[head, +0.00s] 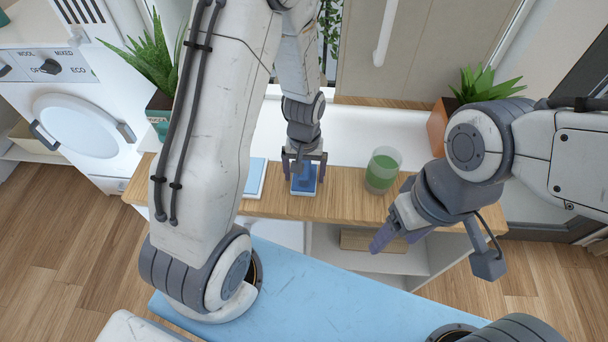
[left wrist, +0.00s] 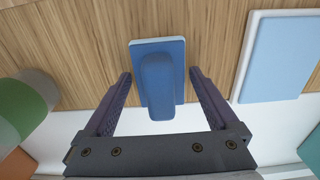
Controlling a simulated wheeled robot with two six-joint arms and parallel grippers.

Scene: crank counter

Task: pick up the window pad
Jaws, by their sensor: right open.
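The window pad (left wrist: 158,78) is a blue block with a raised, rounded blue handle and a pale edge. It lies on the wooden counter, and it also shows in the head view (head: 304,188) below my left gripper. My left gripper (head: 304,157) points down over the pad. In the left wrist view its two fingers (left wrist: 160,76) stand apart on either side of the handle, with a visible gap on each side. My right gripper (head: 388,238) is open and empty, in front of the counter's edge at the right.
A light blue flat item with a white border (left wrist: 286,58) lies beside the pad; part of it shows in the head view (head: 254,178). A glass with green contents (head: 382,170) stands to the pad's right. Potted plants (head: 150,62) (head: 480,92) stand at both sides.

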